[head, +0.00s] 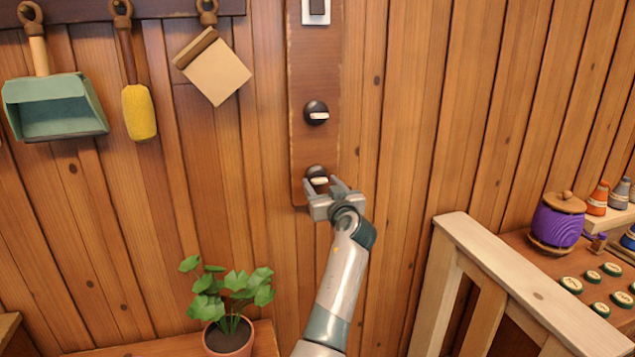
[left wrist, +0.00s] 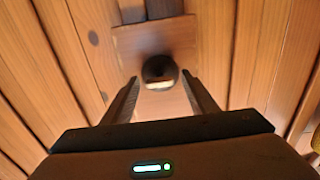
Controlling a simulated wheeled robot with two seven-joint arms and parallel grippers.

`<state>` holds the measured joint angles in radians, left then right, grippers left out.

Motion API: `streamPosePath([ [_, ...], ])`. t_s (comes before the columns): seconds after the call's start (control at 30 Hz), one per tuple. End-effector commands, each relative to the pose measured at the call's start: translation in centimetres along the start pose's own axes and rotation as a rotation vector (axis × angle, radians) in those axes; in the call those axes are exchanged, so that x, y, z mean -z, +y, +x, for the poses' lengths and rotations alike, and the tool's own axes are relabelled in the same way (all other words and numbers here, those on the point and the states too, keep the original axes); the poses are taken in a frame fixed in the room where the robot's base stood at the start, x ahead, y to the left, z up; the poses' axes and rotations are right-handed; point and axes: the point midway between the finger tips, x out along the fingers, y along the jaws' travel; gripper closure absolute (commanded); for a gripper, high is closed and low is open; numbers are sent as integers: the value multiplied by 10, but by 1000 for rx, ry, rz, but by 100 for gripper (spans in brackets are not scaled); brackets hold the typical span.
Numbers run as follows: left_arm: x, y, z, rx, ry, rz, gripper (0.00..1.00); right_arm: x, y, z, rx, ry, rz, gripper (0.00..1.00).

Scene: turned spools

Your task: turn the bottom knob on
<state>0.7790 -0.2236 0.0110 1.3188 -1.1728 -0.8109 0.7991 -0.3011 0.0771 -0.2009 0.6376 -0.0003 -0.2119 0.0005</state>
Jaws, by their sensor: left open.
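The bottom knob (head: 317,174) is a dark round knob with a cream bar, low on a vertical wooden board on the wall. Its bar looks roughly horizontal. My left gripper (head: 322,188) is open right at this knob and covers part of its lower side in the head view. In the left wrist view the knob (left wrist: 158,70) appears between the two finger tips, with space on each side. I cannot tell whether a finger touches it. My right gripper is not in view.
A similar upper knob (head: 317,113) and a light switch (head: 316,10) sit higher on the board (head: 316,55). A dustpan (head: 55,107), a yellow brush (head: 138,112) and a tan scraper (head: 215,72) hang left. A potted plant (head: 229,335) stands below left. A wooden rail (head: 510,270) is at right.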

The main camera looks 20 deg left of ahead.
Motion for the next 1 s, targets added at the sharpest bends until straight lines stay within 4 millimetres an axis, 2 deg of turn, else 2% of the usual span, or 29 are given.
streamPosePath([
  [0.27, 0, 0, 0, 0, 0, 0, 47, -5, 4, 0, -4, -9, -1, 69],
  [0.43, 0, 0, 0, 0, 0, 0, 88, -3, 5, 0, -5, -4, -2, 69],
  [0.77, 0, 0, 0, 0, 0, 19, 88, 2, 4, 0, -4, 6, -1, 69],
  [1.0, 0, 0, 0, 1, 1, 102, 88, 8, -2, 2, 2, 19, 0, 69],
])
